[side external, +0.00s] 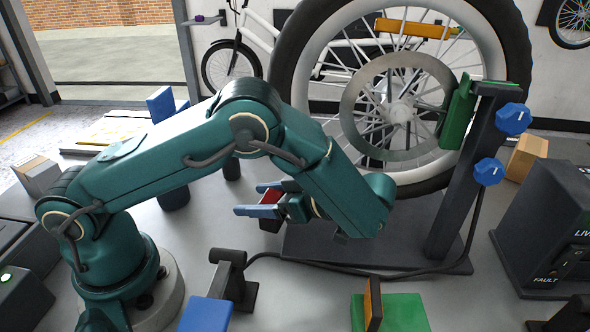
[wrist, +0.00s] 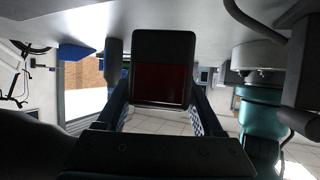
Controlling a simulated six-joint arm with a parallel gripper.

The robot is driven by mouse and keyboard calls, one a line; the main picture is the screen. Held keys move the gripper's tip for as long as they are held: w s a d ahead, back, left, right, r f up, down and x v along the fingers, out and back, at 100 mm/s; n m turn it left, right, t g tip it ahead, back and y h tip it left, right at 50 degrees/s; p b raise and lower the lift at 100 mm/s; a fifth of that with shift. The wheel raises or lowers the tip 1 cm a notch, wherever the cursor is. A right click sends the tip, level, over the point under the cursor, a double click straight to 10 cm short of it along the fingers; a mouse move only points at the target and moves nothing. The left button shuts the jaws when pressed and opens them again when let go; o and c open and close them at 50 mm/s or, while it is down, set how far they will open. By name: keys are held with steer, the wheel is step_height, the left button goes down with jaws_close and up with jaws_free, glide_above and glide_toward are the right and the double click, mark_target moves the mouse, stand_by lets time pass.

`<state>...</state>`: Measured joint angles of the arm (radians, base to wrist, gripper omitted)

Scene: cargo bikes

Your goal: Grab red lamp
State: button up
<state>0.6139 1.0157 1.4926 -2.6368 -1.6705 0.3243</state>
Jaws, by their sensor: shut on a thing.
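The red lamp (side external: 271,196) is between the blue-tipped fingers of my gripper (side external: 262,199) in the side view. My gripper is shut on it, and the fingers hide part of it. The lamp is held above the grey table, near the dark base of the wheel stand. In the wrist view the lamp (wrist: 160,84) shows as a dark block with a deep red face, between the two fingers of my gripper (wrist: 160,105).
A large spoked wheel (side external: 300,62) stands behind my gripper on a dark stand (side external: 462,180) with blue knobs. A black cable (side external: 340,268) runs across the table. A green block (side external: 402,312) and blue block (side external: 205,314) are at the front; a dark control box (side external: 545,225) stands right.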

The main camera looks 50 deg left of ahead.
steer(key=shift+w+d, duration=0.4)
steer(key=shift+d, duration=0.5)
steer(key=shift+w+d, duration=0.35)
steer(key=shift+d, duration=0.6)
steer(key=shift+w+d, duration=0.4)
steer(key=shift+d, duration=0.5)
